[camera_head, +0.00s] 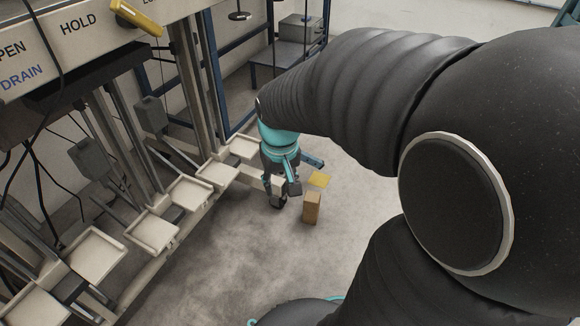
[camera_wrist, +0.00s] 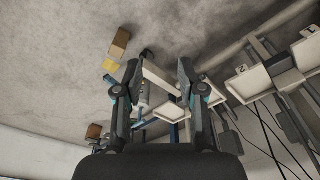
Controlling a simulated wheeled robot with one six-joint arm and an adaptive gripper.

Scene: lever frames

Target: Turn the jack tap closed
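A yellow lever handle (camera_head: 137,17) sits on a pale panel (camera_head: 92,30) at the top left of the head view, angled down to the right. The panel bears the words HOLD and DRAIN and a cut-off word ending in PEN. I cannot tell for sure that this lever is the jack tap. My gripper (camera_head: 283,190) hangs low in the middle of the head view, far below and right of the lever. In the wrist view my gripper (camera_wrist: 159,74) has its two fingers spread, with nothing held between them. The lever does not show clearly in the wrist view.
A row of pale trays (camera_head: 153,231) on a metal frame runs along the left. A brown box (camera_head: 312,207) and a yellow patch (camera_head: 320,179) are on the floor near my gripper. A blue frame stands behind.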

